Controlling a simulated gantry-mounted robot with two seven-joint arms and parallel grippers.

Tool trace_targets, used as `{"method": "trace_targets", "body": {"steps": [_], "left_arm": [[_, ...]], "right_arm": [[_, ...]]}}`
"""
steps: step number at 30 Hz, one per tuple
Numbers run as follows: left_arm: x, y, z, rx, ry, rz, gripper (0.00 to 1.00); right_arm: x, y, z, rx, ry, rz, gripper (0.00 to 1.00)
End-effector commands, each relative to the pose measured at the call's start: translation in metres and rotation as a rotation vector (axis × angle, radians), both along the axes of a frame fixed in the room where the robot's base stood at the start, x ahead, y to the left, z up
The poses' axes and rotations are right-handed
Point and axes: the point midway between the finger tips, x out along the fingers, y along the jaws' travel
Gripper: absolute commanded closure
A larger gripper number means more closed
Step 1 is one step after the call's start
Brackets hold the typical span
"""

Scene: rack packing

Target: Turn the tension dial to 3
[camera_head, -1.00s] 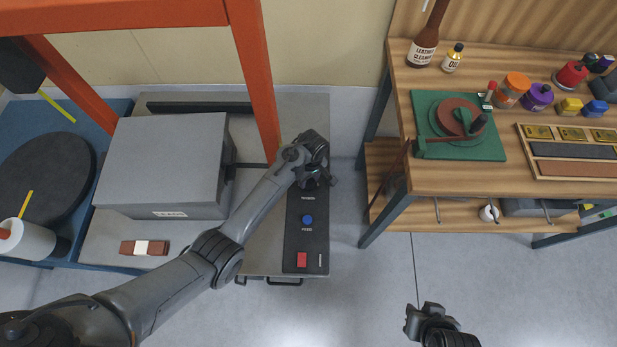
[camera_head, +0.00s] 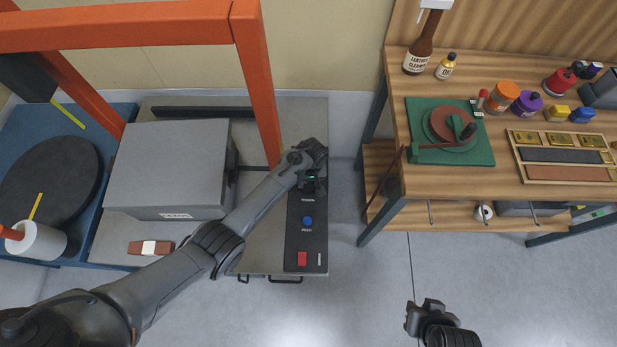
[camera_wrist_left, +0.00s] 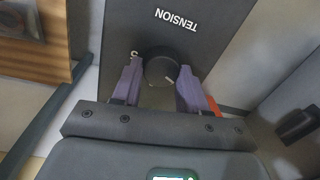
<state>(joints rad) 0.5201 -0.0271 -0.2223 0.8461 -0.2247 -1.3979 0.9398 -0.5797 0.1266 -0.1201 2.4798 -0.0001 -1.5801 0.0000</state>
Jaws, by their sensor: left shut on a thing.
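The tension dial (camera_wrist_left: 160,66) is a round black knob on a dark panel (camera_wrist_left: 205,40), below the white word TENSION in the left wrist view. My left gripper (camera_wrist_left: 161,78) is shut on the dial, one finger on each side. A pale mark shows on the dial's lower right part. A white numeral, partly hidden, shows beside the left finger; I cannot read it for certain. In the head view my left gripper (camera_head: 312,184) is over the top of the panel and hides the dial. My right gripper (camera_head: 424,312) hangs over the floor, apart from everything.
Below the dial on the panel are a blue knob (camera_head: 308,220) and a red switch (camera_head: 302,258). An orange frame post (camera_head: 262,100) stands close to my left arm. A grey box (camera_head: 168,165) is to the left. A wooden workbench (camera_head: 440,180) stands to the right.

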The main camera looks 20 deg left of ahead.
Motion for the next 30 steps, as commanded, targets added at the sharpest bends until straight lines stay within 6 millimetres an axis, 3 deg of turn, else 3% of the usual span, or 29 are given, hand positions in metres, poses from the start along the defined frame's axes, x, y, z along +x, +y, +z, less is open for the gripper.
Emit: {"method": "trace_targets", "body": {"steps": [12,30], "left_arm": [[-0.001,-0.001,0.002,0.001,0.003,-0.399,0.88],[-0.002,-0.002,0.000,0.001,0.003,-0.938,0.88]], "right_arm": [[0.000,0.002,0.029,0.008,0.000,-0.006,0.74],[0.000,0.002,0.045,0.008,0.000,-0.005,0.74]]}}
